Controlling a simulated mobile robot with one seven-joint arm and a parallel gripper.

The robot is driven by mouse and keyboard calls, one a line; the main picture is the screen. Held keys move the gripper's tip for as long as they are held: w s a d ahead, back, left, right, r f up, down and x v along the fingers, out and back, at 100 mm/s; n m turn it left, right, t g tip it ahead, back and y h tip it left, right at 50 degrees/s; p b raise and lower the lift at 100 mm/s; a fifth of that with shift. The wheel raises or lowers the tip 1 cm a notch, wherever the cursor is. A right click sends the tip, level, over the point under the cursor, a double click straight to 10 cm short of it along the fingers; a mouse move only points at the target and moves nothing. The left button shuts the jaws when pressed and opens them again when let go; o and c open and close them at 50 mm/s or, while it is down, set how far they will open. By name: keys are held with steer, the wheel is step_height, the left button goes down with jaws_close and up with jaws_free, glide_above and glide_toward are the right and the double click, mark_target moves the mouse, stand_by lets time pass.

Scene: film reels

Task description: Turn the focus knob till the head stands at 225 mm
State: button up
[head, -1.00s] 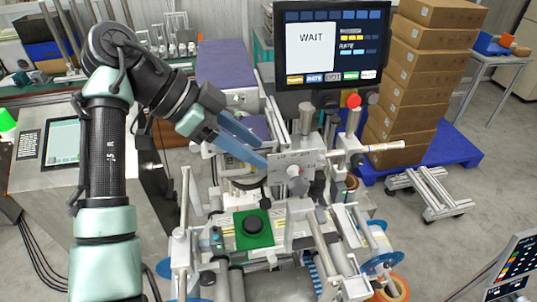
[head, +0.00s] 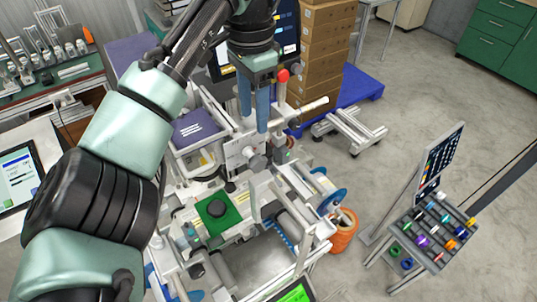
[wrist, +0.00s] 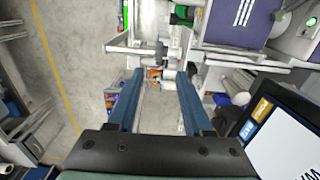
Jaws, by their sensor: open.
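The machine carries a pale plate with small markings (head: 235,153) in the head view. A grey round knob (head: 258,162) sits on its front; I take it for the focus knob. The scale is too small to read, so I cannot tell the head's height. My gripper (head: 253,124) points down with two blue fingers, above the knob in the picture. It is open and nothing shows held in it. In the wrist view my gripper (wrist: 160,74) has its fingers apart, with machine parts beyond the tips. I cannot pick out the knob there.
A red button (head: 283,75) and a white-handled lever (head: 314,105) stand right of the fingers. My arm covers much of the display (head: 287,35).

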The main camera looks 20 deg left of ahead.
mark_target(257, 158)
step_height(257, 158, down, 13)
steer(key=shift+d+r, duration=0.1)
stand_by(0.3)
steer(key=shift+w, duration=0.1)
jaws_close()
